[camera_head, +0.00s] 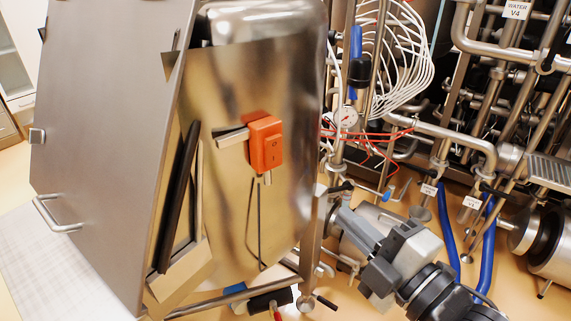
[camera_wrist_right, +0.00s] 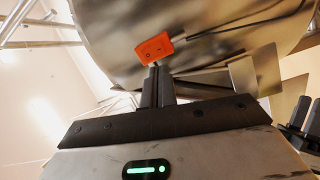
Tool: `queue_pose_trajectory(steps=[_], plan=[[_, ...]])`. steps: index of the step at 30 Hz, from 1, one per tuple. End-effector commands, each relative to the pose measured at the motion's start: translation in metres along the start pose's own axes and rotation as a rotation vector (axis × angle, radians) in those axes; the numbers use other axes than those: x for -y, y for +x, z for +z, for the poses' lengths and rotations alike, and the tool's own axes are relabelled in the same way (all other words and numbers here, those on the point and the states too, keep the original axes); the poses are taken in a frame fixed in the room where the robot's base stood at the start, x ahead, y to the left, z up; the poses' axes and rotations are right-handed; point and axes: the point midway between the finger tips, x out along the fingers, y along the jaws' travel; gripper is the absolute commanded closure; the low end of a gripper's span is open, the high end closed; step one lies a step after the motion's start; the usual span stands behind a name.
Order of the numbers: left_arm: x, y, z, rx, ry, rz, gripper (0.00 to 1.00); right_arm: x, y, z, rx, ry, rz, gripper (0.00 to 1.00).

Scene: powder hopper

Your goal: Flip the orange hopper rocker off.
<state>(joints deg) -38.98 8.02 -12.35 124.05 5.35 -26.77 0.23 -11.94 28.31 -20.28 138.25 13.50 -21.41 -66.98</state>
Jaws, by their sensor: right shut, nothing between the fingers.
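The orange hopper rocker (camera_head: 266,143) is an orange switch box on the shiny steel side of the hopper (camera_head: 225,85). Its front shows small markings, too small to read which way the rocker is tilted. My right gripper (camera_head: 343,213) is shut and empty, below and to the right of the box, with a gap between them in the head view. In the right wrist view the orange box (camera_wrist_right: 155,48) is just beyond the tips of my shut fingers (camera_wrist_right: 157,72); whether they touch is unclear there.
A large steel panel with a handle (camera_head: 58,214) is at the left. Steel pipes, a pressure gauge (camera_head: 346,119), red wires and a white hose coil (camera_head: 405,60) crowd the area right of the hopper. A blue-handled valve (camera_head: 355,62) stands close to the hopper's right edge.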

Motion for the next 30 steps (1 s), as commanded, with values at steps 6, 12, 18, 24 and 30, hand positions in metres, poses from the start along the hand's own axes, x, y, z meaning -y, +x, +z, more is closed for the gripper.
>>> queue_pose_trajectory(steps=[6, 12, 18, 24, 30], plan=[[-0.001, -0.001, 0.005, 0.004, -0.014, 0.003, 0.64, -0.026, 0.001, -0.018, -0.075, -0.238, 0.065, 1.0], [-0.001, -0.002, 0.007, 0.008, -0.016, 0.002, 0.64, -0.027, 0.001, -0.018, -0.074, -0.24, 0.065, 1.0], [-0.001, -0.003, 0.004, 0.005, -0.015, 0.001, 0.64, -0.028, 0.007, -0.018, -0.072, -0.238, 0.067, 1.0], [-0.001, -0.005, 0.0, 0.005, -0.008, -0.003, 0.64, -0.032, 0.04, -0.021, -0.072, -0.235, 0.07, 1.0], [0.0, -0.005, -0.005, 0.003, 0.001, -0.008, 0.64, -0.034, 0.083, -0.025, -0.073, -0.235, 0.068, 1.0]])
